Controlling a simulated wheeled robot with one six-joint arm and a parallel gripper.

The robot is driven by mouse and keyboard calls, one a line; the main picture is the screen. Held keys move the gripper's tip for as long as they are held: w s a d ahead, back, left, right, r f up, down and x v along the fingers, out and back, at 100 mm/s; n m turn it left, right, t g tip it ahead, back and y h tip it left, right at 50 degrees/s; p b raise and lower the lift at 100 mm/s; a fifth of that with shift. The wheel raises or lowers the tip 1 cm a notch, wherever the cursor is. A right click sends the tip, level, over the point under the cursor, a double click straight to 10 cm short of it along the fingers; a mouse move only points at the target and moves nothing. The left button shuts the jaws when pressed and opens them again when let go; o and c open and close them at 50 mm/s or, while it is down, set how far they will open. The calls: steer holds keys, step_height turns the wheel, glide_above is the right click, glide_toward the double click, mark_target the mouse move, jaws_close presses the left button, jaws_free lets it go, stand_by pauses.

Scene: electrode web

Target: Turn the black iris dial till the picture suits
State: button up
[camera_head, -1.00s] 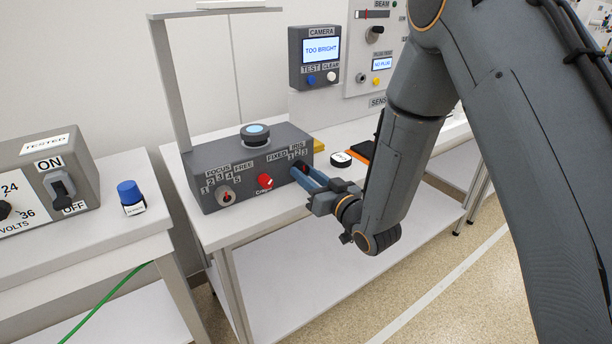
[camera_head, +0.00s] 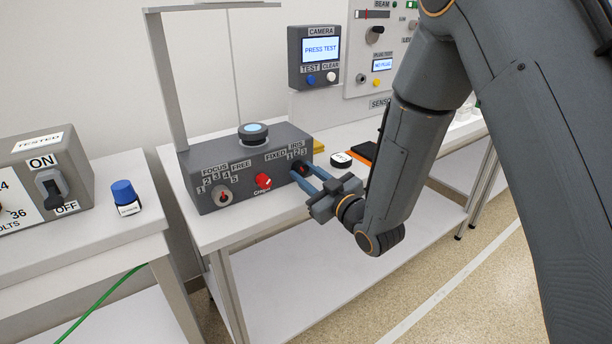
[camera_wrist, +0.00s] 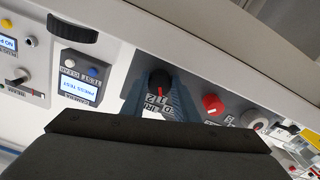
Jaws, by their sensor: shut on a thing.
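The black iris dial (camera_head: 302,170) sits at the right end of the dark grey box's (camera_head: 222,165) front face, under the IRIS label with numbers 1, 2, 3. My gripper (camera_head: 304,174) is shut on this dial, its blue fingers reaching it from the front right. In the wrist view the dial (camera_wrist: 159,82) shows between the fingertips with a red pointer line on it. The camera display (camera_head: 321,49) reads PRESS TEST. Below it are a blue TEST button (camera_head: 311,79) and a white CLEAR button (camera_head: 331,76).
A red knob (camera_head: 264,181) and a grey focus knob (camera_head: 222,196) are left of the dial on the same face. A blue-capped piece (camera_head: 125,197) and an ON/OFF switch box (camera_head: 40,180) stand on the left table.

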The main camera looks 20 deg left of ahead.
steer(key=o, duration=1.1)
steer(key=shift+c, duration=0.2)
steer(key=b+v, duration=0.1)
steer(key=v, duration=0.7)
steer(key=shift+a, duration=0.1)
